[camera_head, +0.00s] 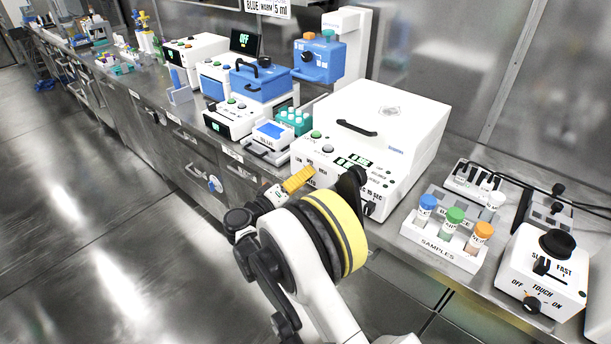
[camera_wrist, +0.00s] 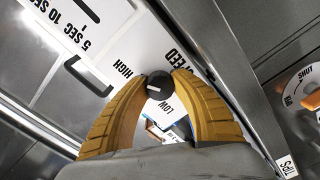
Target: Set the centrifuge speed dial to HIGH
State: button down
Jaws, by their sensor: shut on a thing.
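The white centrifuge (camera_head: 395,110) stands on the bench with its lid shut. In the wrist view, its black round speed dial (camera_wrist: 159,84) sits between the labels HIGH, up and left, and LOW, below right. A short pale mark on the dial points left; I cannot tell which setting it stands for. My gripper (camera_wrist: 159,87) is shut on the dial, with a yellow ribbed finger on each side. In the head view, my gripper (camera_head: 299,180) is at the front panel of the centrifuge and the dial is hidden behind it.
A samples rack (camera_head: 440,242) with capped tubes stands right of the centrifuge. A white device (camera_head: 543,275) marked SLOW, FAST and TOUCH is at the far right. Blue-topped equipment (camera_head: 260,80) crowds the bench to the left. The floor in front is clear.

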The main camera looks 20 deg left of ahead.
dwell(0.3)
jog(key=c, duration=1)
grip_release()
jog(key=v, duration=1.2)
